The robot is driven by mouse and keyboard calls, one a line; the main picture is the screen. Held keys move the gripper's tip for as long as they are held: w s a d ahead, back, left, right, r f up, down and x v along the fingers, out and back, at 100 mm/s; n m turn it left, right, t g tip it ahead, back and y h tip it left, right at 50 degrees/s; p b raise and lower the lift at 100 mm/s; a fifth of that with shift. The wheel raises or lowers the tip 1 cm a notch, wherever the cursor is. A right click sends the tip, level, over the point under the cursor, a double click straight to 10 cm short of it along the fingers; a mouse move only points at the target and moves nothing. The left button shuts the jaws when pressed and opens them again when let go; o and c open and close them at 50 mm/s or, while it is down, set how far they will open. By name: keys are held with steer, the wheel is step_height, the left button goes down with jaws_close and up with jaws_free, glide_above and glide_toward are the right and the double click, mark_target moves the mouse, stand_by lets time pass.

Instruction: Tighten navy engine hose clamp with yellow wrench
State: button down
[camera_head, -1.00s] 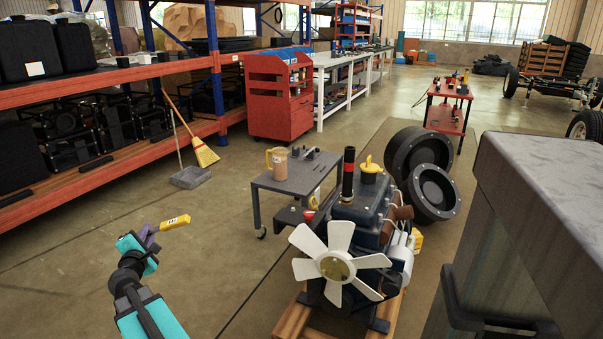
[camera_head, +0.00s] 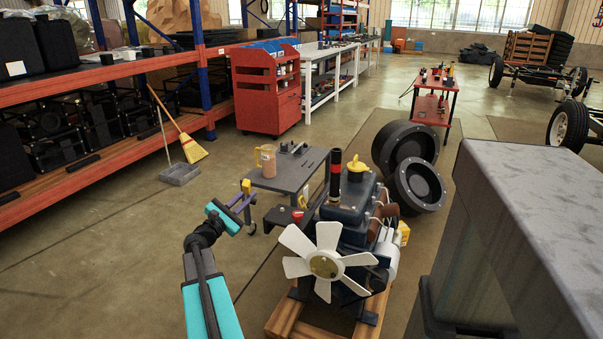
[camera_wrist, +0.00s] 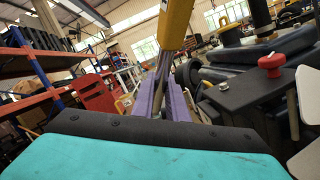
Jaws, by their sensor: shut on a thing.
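The navy engine (camera_head: 346,212) stands on a wooden pallet, with a white fan (camera_head: 325,263) on its front. An upright black hose (camera_head: 335,172) with a red band rises from its top, and a yellow cap (camera_head: 358,166) sits beside it. A red knob (camera_head: 297,214) on a dark plate lies at its left; it also shows in the wrist view (camera_wrist: 271,63). My gripper (camera_head: 241,199), with purple fingers, is shut on the yellow wrench (camera_head: 246,187), left of the engine and apart from it. The wrench (camera_wrist: 175,24) points upward in the wrist view. I cannot tell which part is the clamp.
A grey cart (camera_head: 290,170) with a tan jug (camera_head: 267,158) stands behind the engine's left side. Black wheels (camera_head: 419,186) lie behind it at the right. A large grey block (camera_head: 540,220) fills the right foreground.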

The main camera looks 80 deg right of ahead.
steer(key=s+d+r+g+p, duration=0.1)
steer(key=s+d+r+g, duration=0.1)
steer(key=s, duration=0.7)
steer(key=s+d+r+g+p, duration=0.2)
steer(key=s+d+r, duration=0.1)
steer(key=s, duration=0.6)
steer(key=shift+d+r+n+g+y, duration=0.3)
steer(key=shift+r+n+g+y, duration=0.1)
steer(key=shift+r, duration=0.4)
steer(key=shift+w+a, duration=0.1)
steer(key=shift+a, duration=0.1)
steer(key=s, duration=0.1)
steer(key=s+p, duration=0.1)
steer(key=s, duration=0.2)
steer(key=shift+s+a+r, duration=0.25)
steer(key=shift+s, duration=0.1)
steer(key=t+y+p, duration=0.1)
steer(key=p, duration=0.4)
steer(key=d+r+n+y+p, duration=0.1)
steer(key=p, duration=0.3)
steer(key=shift+s+d+t+p, duration=0.15)
steer(key=shift+d+t+p, duration=0.15)
steer(key=shift+t+p, duration=0.1)
